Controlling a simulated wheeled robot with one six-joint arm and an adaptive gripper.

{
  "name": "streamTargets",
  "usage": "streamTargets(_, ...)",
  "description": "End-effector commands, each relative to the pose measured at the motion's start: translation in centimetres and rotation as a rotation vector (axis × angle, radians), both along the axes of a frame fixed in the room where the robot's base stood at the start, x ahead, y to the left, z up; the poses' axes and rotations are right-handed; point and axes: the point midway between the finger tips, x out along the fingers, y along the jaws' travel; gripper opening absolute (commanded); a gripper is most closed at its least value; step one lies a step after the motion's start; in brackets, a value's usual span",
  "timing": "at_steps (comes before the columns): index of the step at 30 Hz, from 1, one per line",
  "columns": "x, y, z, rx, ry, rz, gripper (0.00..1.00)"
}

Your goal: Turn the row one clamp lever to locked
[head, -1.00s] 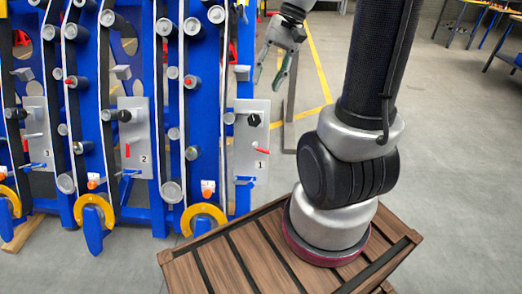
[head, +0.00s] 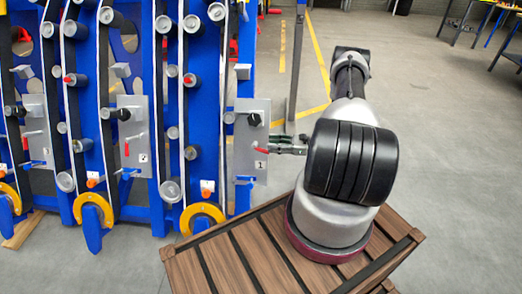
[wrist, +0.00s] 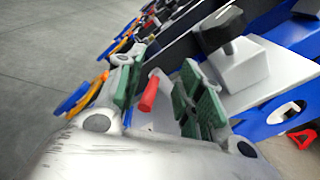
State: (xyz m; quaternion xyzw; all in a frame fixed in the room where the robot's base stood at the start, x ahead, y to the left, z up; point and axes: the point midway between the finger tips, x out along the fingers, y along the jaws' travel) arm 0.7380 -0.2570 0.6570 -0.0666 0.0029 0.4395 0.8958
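The row one clamp lever (head: 262,150) is a small red handle on the grey plate (head: 245,135) marked 1. It points out to the right and slightly down in the head view. My gripper (head: 303,143) is just right of the lever, reaching toward the plate. In the wrist view the red lever (wrist: 149,95) shows between the green-padded fingers of my open gripper (wrist: 163,88). Gaps show on both sides of it, the left one narrower. Whether a pad touches it cannot be told.
A black knob (head: 254,119) sits above the lever on the same plate; it also shows in the wrist view (wrist: 222,28). Plates for the other rows, with similar red levers, stand to the left on the blue frame (head: 215,100).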

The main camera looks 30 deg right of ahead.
Motion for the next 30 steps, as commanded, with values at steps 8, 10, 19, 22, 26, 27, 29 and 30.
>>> streamTargets(8,-1.1,-0.5,-5.2,0.100,0.015,-0.135,0.37)
streamTargets(10,-0.6,-0.1,-5.2,0.103,0.015,-0.137,0.37)
streamTargets(19,2.9,3.4,-5.2,0.101,0.016,-0.133,0.37)
streamTargets(22,3.7,4.2,-5.2,0.101,0.016,-0.133,0.37)
streamTargets(26,4.2,4.7,-5.2,0.101,0.016,-0.135,0.37)
streamTargets(27,4.3,4.7,-5.2,0.101,0.016,-0.135,0.37)
streamTargets(29,4.3,4.8,-5.2,0.101,0.016,-0.135,0.37)
streamTargets(30,4.3,4.8,-5.2,0.101,0.016,-0.135,0.37)
